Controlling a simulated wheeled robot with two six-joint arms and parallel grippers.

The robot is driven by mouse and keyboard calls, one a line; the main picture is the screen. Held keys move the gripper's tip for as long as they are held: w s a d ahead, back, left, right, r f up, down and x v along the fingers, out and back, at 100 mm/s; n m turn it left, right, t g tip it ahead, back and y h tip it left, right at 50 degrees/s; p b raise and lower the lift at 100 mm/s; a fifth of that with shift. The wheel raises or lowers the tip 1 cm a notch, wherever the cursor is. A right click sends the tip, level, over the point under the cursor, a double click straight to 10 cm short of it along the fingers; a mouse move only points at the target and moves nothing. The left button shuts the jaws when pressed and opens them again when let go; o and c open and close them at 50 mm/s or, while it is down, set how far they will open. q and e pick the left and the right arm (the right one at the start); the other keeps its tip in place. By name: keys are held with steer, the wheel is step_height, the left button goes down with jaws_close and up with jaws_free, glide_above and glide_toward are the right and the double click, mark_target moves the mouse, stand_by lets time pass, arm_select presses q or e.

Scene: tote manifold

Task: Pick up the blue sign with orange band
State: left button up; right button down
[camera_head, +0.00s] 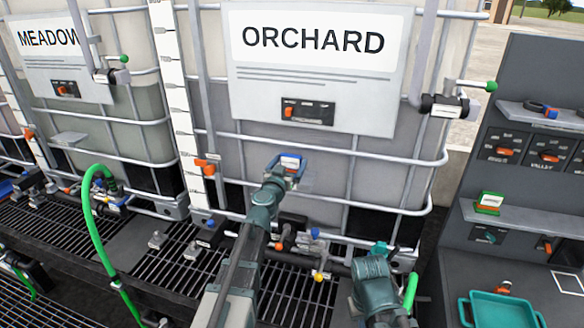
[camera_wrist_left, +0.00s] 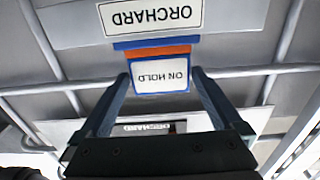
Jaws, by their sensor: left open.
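The blue sign with orange band (camera_head: 290,162) is in front of the lower face of the ORCHARD tank in the head view. In the left wrist view the sign (camera_wrist_left: 160,76) appears upside down, with a white ON HOLD panel, blue edges and an orange band. My left gripper (camera_head: 287,172) is at the sign, its arm reaching up from below. In the left wrist view my left gripper (camera_wrist_left: 161,77) is open, one fingertip at each side of the sign. Whether the fingers touch it cannot be told. My right gripper's fingers do not show.
The ORCHARD tank (camera_head: 270,75) has metal cage bars around it. A MEADOW tank (camera_head: 110,105) stands to the left. Pipes and valves sit on the grating (camera_head: 150,275) below. A grey shelf unit (camera_head: 520,170) and a teal tote (camera_head: 504,308) are at the right.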

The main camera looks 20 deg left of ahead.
arm_select(q)
steer(key=shift+w, duration=1.05)
steer(key=shift+s, duration=0.15)
steer(key=shift+c, duration=1)
steer(key=c, duration=0.9)
steer(key=shift+r, duration=0.2)
